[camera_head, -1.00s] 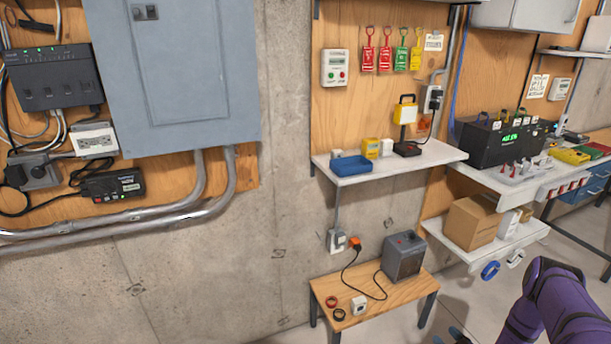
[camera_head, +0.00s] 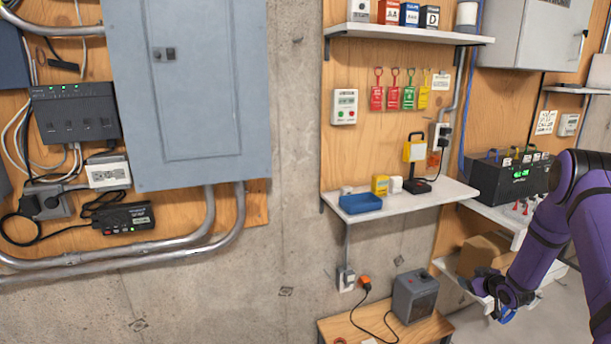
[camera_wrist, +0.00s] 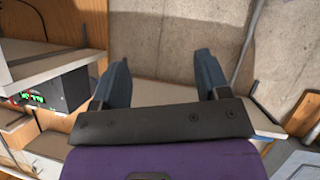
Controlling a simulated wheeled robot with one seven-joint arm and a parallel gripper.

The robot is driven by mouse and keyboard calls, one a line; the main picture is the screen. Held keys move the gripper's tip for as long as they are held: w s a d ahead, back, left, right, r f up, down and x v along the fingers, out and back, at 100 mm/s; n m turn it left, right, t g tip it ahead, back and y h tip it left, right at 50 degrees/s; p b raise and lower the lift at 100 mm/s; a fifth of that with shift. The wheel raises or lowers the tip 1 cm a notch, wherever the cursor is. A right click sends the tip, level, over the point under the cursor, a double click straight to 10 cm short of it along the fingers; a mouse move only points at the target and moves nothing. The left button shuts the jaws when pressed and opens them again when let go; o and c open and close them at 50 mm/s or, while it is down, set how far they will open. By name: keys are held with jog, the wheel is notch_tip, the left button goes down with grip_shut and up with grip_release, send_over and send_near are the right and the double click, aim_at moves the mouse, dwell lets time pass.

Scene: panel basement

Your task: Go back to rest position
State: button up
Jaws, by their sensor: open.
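My gripper shows in the wrist view (camera_wrist: 160,90), its two blue-grey fingers spread apart with nothing between them. In the head view my purple arm is raised at the right side. Its wrist end (camera_head: 497,290) is low, in front of the lower right shelf, and the fingers there are too small and dark to make out clearly.
A white shelf (camera_head: 415,207) holds a blue tray (camera_head: 361,203) and a yellow work lamp (camera_head: 414,150). Below it a wooden bench (camera_head: 430,328) carries a grey box (camera_head: 415,297). A black power unit (camera_head: 510,180) and a cardboard box (camera_head: 483,254) are close to my arm. Bare concrete wall lies left of the shelf.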

jog(key=a+r+m+g+h, duration=0.1)
jog(key=a+r+h, duration=0.25)
jog(key=r, duration=1.75)
jog(key=s+a+r+m+g, duration=0.1)
jog(key=s+a+r, duration=0.35)
jog(key=r, duration=0.35)
jog(key=s+a+r+m+g, duration=0.1)
jog(key=s+a+r, duration=0.2)
jog(key=s+r, duration=0.35)
jog(key=s+a+r+m+g, duration=0.1)
jog(key=s+a+r, duration=0.4)
jog(key=s+r, duration=0.3)
jog(key=s+a+r+g, duration=0.1)
jog(key=s+a, duration=0.2)
jog(key=s, duration=0.6)
jog(key=s+a+r+m+g+y, duration=0.1)
jog(key=s+a, duration=0.2)
jog(key=s, duration=0.7)
jog(key=s+a+r+g, duration=0.1)
jog(key=s+a, duration=0.2)
jog(key=s, duration=0.6)
jog(key=shift+s+a+y, duration=0.3)
jog(key=shift+a+y, duration=0.05)
